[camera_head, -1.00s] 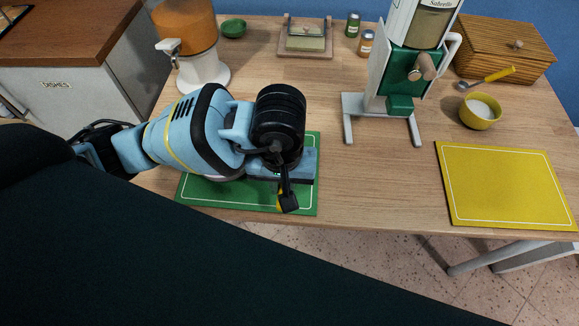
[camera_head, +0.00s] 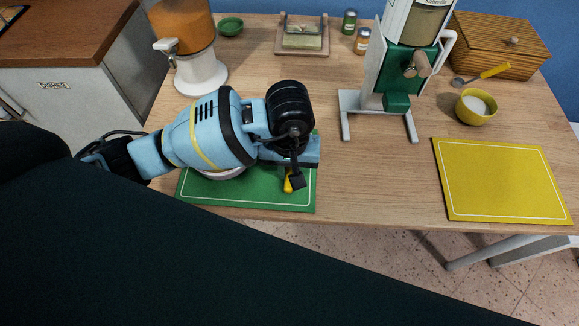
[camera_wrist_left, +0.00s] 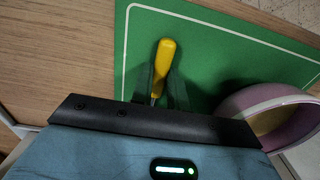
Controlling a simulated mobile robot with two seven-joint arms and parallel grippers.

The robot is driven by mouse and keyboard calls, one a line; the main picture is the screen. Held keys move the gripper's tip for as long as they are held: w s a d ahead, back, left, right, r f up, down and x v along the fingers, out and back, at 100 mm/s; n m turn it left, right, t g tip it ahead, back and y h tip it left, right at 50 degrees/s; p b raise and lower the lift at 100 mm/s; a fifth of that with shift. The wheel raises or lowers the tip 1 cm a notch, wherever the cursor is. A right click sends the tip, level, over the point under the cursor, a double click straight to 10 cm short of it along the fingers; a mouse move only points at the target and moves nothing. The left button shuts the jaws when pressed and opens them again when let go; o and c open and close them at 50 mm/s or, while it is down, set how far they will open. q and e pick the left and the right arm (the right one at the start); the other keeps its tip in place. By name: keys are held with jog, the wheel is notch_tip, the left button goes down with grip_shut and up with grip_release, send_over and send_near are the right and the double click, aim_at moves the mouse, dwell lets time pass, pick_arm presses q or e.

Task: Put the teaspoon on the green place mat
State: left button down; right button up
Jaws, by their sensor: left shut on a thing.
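My left gripper (camera_head: 296,180) is over the right part of the green place mat (camera_head: 260,198). It is shut on the teaspoon, whose yellow handle (camera_head: 288,185) shows beside the fingertips. In the left wrist view, the yellow handle (camera_wrist_left: 165,58) sticks out from between the fingers (camera_wrist_left: 160,90) above the green mat (camera_wrist_left: 220,55). The spoon's bowl end is hidden by the gripper. I cannot tell whether the spoon touches the mat. My right gripper is not in view.
A pinkish bowl (camera_wrist_left: 265,110) stands on the green mat beside the gripper, mostly hidden in the head view. A cereal dispenser (camera_head: 405,75) stands right of it. Another yellow-handled spoon (camera_head: 484,74), a yellow bowl (camera_head: 474,108) and a yellow mat (camera_head: 500,180) are further right.

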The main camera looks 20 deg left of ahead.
pick_arm(q)
jog(key=shift+f, duration=0.2)
jog(key=c, duration=1.4)
grip_release()
jog(key=shift+o, duration=0.2)
jog(key=shift+r, duration=0.1)
jog(key=shift+r, duration=0.2)
notch_tip(320, 180, up, 12)
jog(key=shift+p, duration=0.3)
jog(key=shift+f, duration=0.15)
